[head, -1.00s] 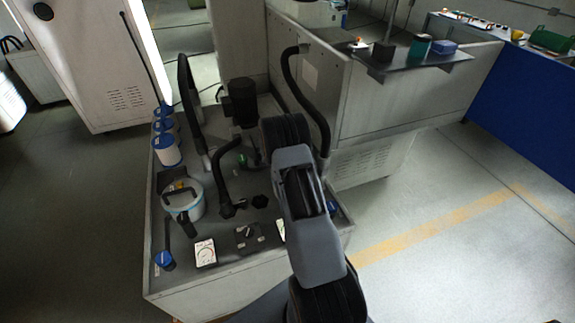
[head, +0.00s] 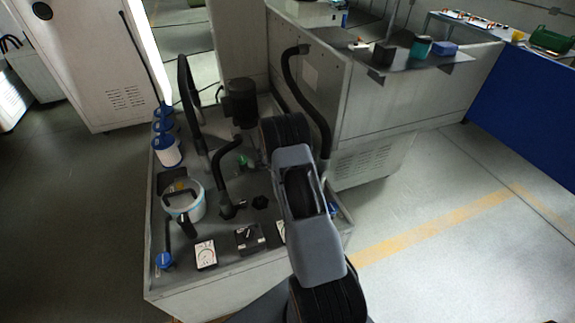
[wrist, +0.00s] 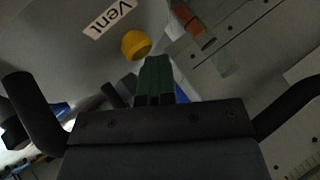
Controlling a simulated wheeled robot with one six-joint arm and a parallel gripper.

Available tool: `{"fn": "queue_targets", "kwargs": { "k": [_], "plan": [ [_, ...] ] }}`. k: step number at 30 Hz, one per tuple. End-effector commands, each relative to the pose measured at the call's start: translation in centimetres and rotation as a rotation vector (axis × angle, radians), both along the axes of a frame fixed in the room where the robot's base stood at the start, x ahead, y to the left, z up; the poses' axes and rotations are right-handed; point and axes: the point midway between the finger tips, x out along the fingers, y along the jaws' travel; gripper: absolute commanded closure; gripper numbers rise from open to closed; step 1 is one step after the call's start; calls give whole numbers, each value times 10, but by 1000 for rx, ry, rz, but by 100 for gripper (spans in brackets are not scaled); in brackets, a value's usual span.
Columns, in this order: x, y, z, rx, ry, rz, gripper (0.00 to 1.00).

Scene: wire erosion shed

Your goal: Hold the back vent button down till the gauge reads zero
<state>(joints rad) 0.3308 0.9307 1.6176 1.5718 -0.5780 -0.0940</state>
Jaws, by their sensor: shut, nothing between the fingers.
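In the wrist view a round yellow button (wrist: 136,45) sits beside a white label reading "Vent" (wrist: 109,16). My gripper (wrist: 156,68) is shut and empty, its dark green fingertips close together just below and right of the button. I cannot tell whether they touch it. In the head view my arm hides the gripper and the button. A white-faced gauge (head: 205,254) lies at the front of the grey machine top; its reading is too small to tell. Another white face (head: 281,231) is partly hidden by my arm.
The machine top (head: 225,272) carries a white bucket (head: 197,209), blue-lidded canisters (head: 166,153), black hoses (head: 187,90) and a dark motor (head: 240,103). A grey cabinet with a shelf (head: 425,65) stands behind. The floor at right is clear.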

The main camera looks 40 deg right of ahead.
Motion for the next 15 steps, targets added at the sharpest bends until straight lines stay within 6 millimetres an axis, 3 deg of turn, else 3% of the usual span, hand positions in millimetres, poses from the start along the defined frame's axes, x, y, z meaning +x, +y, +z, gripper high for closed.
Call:
{"fn": "queue_targets", "kwargs": {
  "k": [1, 15],
  "plan": [
    [-8, 1, -1, 5, 19, -4, 100],
    [-8, 1, 4, 2, 18, -4, 100]
  ]
}}
